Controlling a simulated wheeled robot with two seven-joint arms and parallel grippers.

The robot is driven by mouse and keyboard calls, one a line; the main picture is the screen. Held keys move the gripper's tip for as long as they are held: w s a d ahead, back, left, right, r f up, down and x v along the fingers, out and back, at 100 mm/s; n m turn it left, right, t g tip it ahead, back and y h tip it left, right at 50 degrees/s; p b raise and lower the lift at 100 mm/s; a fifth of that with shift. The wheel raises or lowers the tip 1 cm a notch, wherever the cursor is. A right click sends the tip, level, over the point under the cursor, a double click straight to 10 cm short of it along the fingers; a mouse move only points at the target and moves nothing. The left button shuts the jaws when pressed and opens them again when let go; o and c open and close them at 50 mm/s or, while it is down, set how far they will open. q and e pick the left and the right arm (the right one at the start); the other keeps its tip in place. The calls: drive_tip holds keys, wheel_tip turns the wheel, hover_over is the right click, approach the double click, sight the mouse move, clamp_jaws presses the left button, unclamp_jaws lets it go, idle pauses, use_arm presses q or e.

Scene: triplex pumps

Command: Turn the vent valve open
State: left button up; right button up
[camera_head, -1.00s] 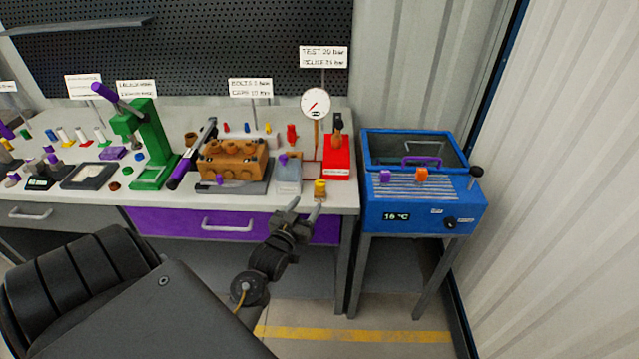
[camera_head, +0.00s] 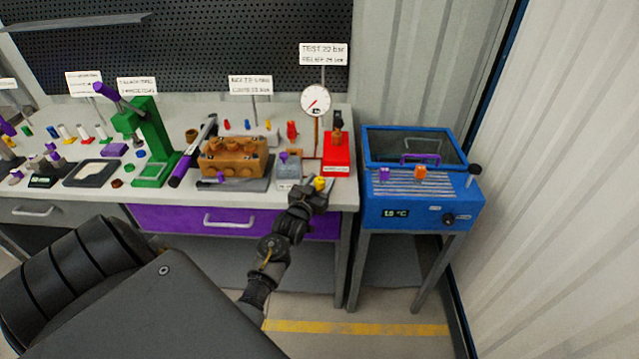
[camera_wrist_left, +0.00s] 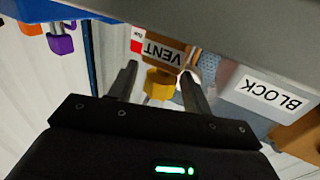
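The vent valve's yellow knob (camera_head: 320,183) is at the front right edge of the bench. In the left wrist view the yellow knob (camera_wrist_left: 160,84) sits below a brown block with a VENT label (camera_wrist_left: 164,52). My left gripper (camera_head: 318,191) is at the knob. In the wrist view my left gripper's fingers (camera_wrist_left: 157,85) stand apart, one on each side of the knob. A gap shows on the knob's left side; contact on the right side is unclear. My right gripper is not in view.
A grey block with a BLOCK label (camera_wrist_left: 265,92) is close beside the valve. A dial gauge (camera_head: 315,100) and a red stand (camera_head: 337,157) are behind it. A brown pump body (camera_head: 235,158) is to the left. A blue bath (camera_head: 420,190) stands right of the bench.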

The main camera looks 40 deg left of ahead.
use_arm(q)
drive_tip(key=c, duration=0.9)
drive_tip(key=shift+o, duration=0.2)
drive_tip(key=shift+n+g+y, duration=0.4)
drive_tip(key=shift+n+y, duration=0.4)
drive_tip(key=shift+y, duration=0.4)
drive_tip(key=o, duration=1)
drive_tip(key=shift+c, duration=0.2)
drive_tip(key=b+v, duration=0.1)
drive_tip(key=v, duration=1)
drive_tip(key=shift+b, duration=0.4)
drive_tip(key=shift+w+f, duration=0.1)
